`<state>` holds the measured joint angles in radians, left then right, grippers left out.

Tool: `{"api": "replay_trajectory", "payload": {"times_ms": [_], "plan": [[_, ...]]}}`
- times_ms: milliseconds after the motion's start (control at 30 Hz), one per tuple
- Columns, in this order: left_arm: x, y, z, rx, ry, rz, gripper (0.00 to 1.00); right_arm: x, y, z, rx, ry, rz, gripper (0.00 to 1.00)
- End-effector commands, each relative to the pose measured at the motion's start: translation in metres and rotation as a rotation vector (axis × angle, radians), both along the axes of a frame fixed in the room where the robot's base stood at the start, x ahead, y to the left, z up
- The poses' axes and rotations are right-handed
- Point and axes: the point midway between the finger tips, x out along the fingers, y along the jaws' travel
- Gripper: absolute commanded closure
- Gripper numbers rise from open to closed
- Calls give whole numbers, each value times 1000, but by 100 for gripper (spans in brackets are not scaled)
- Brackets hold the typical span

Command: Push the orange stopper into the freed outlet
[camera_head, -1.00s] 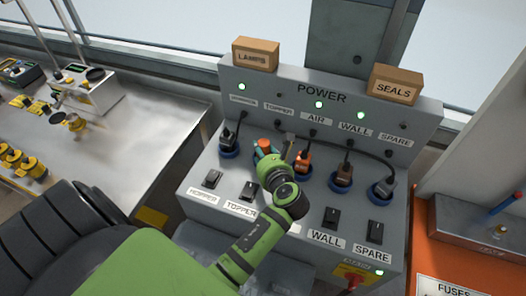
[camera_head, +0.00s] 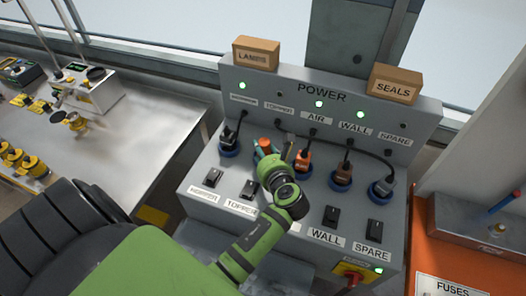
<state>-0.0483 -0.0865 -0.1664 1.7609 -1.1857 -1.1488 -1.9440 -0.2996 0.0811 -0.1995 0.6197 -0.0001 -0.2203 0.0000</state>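The power panel (camera_head: 320,93) has a row of outlets on its sloped face. A small orange-red piece, which looks like the orange stopper (camera_head: 264,143), shows at the tip of my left gripper (camera_head: 276,149). My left gripper is over the second outlet from the left, below the TOPPER label, and hides that outlet. I cannot tell whether the fingers grip the orange piece or whether it touches the outlet. An orange plug (camera_head: 303,160) sits just right of the gripper in the AIR outlet. My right gripper is not in view.
Rocker switches (camera_head: 331,216) line the front. Boxes marked LAMPS (camera_head: 256,53) and SEALS (camera_head: 396,84) stand on top. The TOPPER lamp looks dark.

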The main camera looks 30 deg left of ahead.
Motion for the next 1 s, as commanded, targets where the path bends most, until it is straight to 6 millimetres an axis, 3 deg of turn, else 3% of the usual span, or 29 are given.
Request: {"api": "replay_trajectory", "payload": {"times_ms": [33, 967, 1000], "plan": [[-8, -7, -21, -33, 39, 1, 85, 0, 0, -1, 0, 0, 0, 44], [-8, -7, -29, -33, 40, 1, 85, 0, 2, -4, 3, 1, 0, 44], [-8, -7, -28, -33, 40, 1, 40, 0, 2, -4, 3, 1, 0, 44]]}}
